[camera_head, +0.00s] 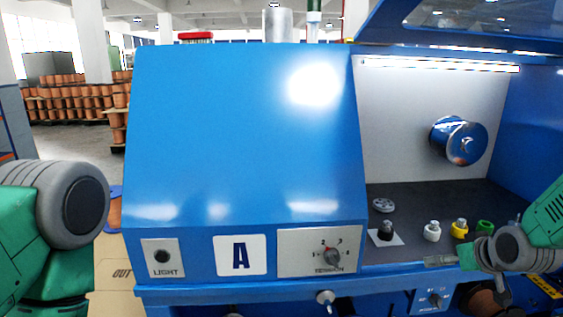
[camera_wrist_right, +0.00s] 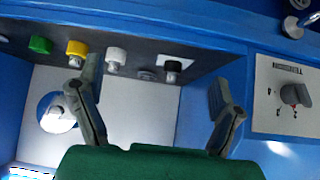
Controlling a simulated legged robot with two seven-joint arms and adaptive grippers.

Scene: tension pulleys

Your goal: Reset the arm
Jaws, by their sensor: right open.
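My right gripper (camera_head: 432,261) is at the front edge of the blue machine's open bay, in front of the row of pulleys. In the right wrist view the gripper (camera_wrist_right: 155,82) has its fingers wide apart with nothing between the tips. My left arm (camera_head: 50,220) shows as a green and grey link at the left edge; its gripper is out of the picture. A black pulley (camera_head: 386,233), a white one (camera_head: 432,232), a yellow one (camera_head: 459,228) and a green one (camera_head: 484,227) stand on the dark shelf. A grey disc (camera_head: 383,205) lies behind the black one.
A shiny round wheel (camera_head: 459,141) sticks out of the bay's pale back wall. The tension knob (camera_head: 331,256) and a light button (camera_head: 162,256) are on the blue housing (camera_head: 240,130). The raised lid (camera_head: 460,30) hangs over the bay. Copper spools (camera_head: 70,105) stand far behind.

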